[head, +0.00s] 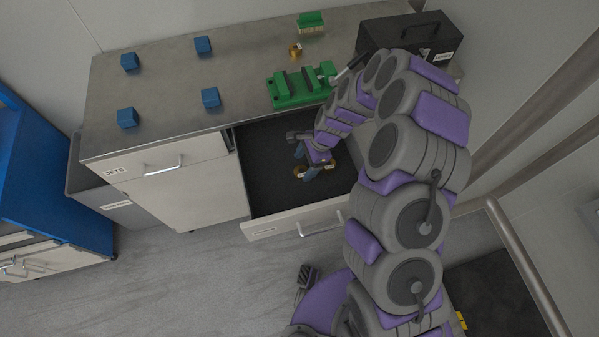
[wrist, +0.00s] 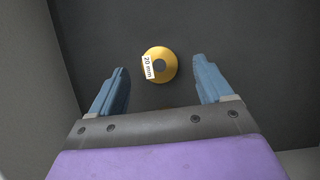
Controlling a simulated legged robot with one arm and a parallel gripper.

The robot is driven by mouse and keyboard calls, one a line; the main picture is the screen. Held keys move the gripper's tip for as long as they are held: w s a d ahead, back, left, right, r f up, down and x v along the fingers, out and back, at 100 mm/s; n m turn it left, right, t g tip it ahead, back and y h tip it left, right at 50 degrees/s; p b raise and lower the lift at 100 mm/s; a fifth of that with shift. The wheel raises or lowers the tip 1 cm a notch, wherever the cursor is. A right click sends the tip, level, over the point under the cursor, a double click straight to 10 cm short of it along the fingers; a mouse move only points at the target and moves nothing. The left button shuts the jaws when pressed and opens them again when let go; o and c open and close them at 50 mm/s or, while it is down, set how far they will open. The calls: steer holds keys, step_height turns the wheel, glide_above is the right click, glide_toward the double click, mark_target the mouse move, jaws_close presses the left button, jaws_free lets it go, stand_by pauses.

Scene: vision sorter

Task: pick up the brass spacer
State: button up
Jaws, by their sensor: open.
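A round brass spacer (wrist: 165,71) with a dark centre hole and a "20 mm" label lies on the dark floor of the open drawer (head: 265,160). In the wrist view it sits between and slightly beyond the fingertips. My gripper (wrist: 162,82) is open, with one blue finger on each side of the spacer and gaps on both sides. In the head view my gripper (head: 305,168) reaches down into the drawer. Brass pieces (head: 300,172) show beside the fingers there, partly hidden by my gripper; I cannot tell which is the labelled one.
Drawer walls (wrist: 22,75) stand near my gripper. On the grey worktop (head: 165,88) are several blue blocks (head: 203,45), a green vise-like fixture (head: 290,92), another small brass piece (head: 295,51), a green holder (head: 311,24) and a black case (head: 415,35).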

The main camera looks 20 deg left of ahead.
mark_target(301, 171)
steer(key=x, duration=0.3)
steer(key=shift+d+f+b, duration=0.1)
steer(key=shift+d+b, duration=0.05)
steer(key=shift+b, duration=0.25)
steer(key=shift+d, duration=0.2)
steer(key=shift+a, duration=0.25)
steer(key=c, duration=1.3)
